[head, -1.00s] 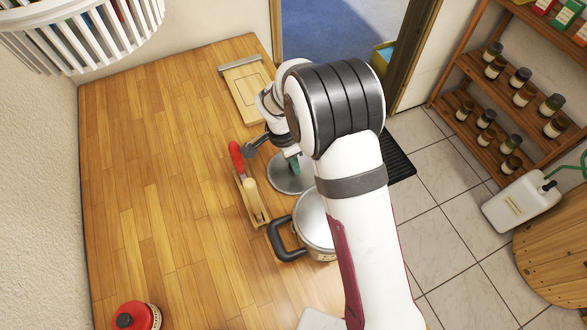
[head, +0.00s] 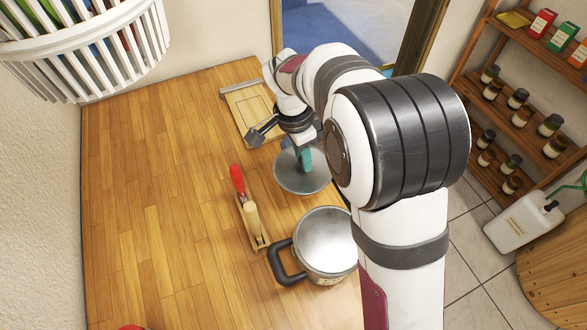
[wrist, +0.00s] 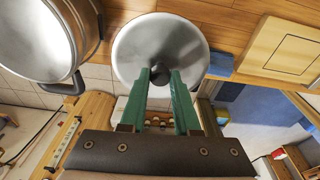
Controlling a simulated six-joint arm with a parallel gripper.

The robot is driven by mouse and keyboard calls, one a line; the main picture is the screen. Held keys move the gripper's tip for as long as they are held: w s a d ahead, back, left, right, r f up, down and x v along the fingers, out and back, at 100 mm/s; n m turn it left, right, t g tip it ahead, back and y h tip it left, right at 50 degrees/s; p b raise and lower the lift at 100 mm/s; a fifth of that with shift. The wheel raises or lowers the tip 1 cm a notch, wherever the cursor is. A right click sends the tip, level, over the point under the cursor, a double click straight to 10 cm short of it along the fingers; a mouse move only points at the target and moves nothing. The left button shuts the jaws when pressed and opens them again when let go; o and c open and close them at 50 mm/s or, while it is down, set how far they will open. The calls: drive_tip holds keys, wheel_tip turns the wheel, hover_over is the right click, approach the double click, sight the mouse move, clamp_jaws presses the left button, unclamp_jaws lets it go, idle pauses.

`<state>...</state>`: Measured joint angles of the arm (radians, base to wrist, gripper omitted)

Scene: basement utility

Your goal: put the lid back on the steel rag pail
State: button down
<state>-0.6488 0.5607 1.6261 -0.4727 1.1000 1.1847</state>
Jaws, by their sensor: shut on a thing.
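The steel rag pail (head: 326,242) stands on the wooden worktop, with a black side handle at its left. Its open mouth and grey inside show at the top left of the wrist view (wrist: 38,38). The lid (head: 292,180) is a round grey metal disc, held beyond the pail in the head view. In the wrist view the lid (wrist: 134,48) has a dark knob at its middle. My gripper (head: 304,160), with green fingers (wrist: 160,78), is shut on that knob. The lid is apart from the pail, to its right in the wrist view.
A narrow wooden tool with a red handle (head: 238,180) lies left of the pail. A wooden board (head: 247,112) lies at the worktop's far end. A white slatted basket (head: 90,45) hangs at upper left.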

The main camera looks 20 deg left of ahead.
drive_tip(key=d+r+n+y, duration=0.1)
drive_tip(key=d+r+n, duration=0.2)
drive_tip(key=d+r, duration=0.5)
drive_tip(key=d+r+n, duration=0.3)
drive_tip(key=d+r, duration=0.2)
drive_tip(key=d, duration=0.7)
drive_tip(key=s+a+f+m+h, duration=0.1)
drive_tip(key=s+a+f+m, duration=0.1)
drive_tip(key=s+a+m, duration=0.4)
drive_tip(key=s+a+f+m, duration=0.2)
drive_tip(key=s+a+m, duration=0.15)
drive_tip(key=s, duration=0.45)
drive_tip(key=shift+f, duration=2.85)
drive_tip(key=shift+f, duration=0.15)
drive_tip(key=shift+c, duration=0.4)
unclamp_jaws()
